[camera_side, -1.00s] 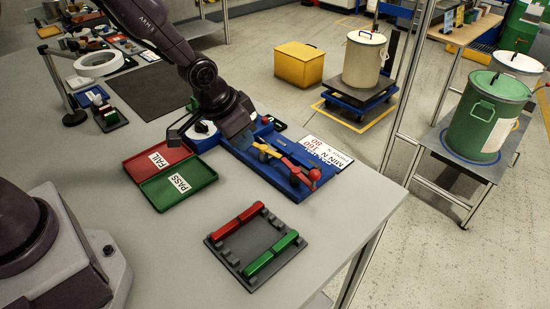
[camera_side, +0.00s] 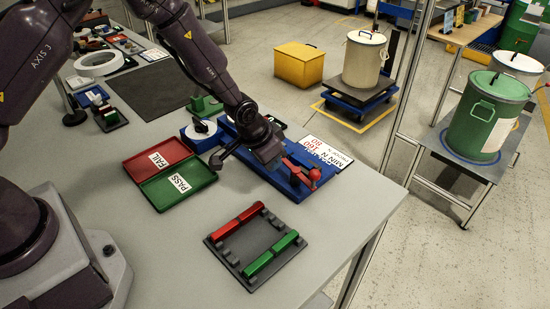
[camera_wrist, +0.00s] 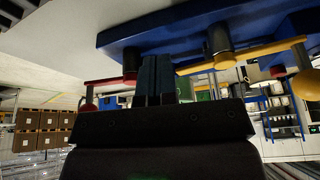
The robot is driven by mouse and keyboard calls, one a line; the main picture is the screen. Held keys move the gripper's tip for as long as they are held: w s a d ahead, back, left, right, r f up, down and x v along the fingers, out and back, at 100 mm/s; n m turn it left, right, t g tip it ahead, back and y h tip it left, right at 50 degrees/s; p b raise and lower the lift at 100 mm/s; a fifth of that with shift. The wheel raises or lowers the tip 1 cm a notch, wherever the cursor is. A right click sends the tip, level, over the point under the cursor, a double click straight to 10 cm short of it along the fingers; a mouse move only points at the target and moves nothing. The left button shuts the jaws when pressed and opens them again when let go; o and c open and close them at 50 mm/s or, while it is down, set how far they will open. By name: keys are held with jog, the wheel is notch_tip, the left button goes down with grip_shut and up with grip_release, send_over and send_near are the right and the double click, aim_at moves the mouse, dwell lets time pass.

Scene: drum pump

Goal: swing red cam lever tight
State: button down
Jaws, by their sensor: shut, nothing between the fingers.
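The red cam lever (camera_side: 304,172) with its ball knob stands at the right end of the blue fixture (camera_side: 325,176) in the side view. In the wrist view its red arm (camera_wrist: 108,80) and red ball (camera_wrist: 88,107) are left of my fingers. A yellow lever (camera_wrist: 245,55) with a yellow ball is on the right there; my gripper hides it in the side view. My gripper (camera_wrist: 157,78) is shut and empty, its fingers close under the blue base between two dark posts. In the side view it is over the fixture's middle; I cannot tell whether it touches a lever.
A red FAIL tray (camera_side: 157,160) and green PASS tray (camera_side: 178,186) lie left of the fixture. A dark rack (camera_side: 255,240) with red and green bars is in front. A white printed card (camera_side: 327,151) lies behind the fixture. Bare table lies between rack and fixture.

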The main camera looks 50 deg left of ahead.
jog(key=shift+w+d, duration=0.1)
jog(key=shift+w, duration=0.4)
jog(key=shift+w+f+m+h, duration=0.1)
jog(key=shift+m+h, duration=0.2)
jog(key=shift+m, duration=0.6)
jog(key=shift+w+m, duration=0.15)
jog(key=shift+m, duration=0.45)
jog(key=s, duration=0.2)
jog(key=s+a, duration=0.1)
jog(key=s, duration=0.1)
jog(key=shift+s+a, duration=0.15)
jog(key=shift+a, duration=0.05)
jog(key=d+v, duration=0.1)
jog(key=v, duration=0.9)
jog(key=shift+w+a, duration=0.25)
jog(key=shift+a, duration=0.1)
jog(key=shift+g, duration=0.3)
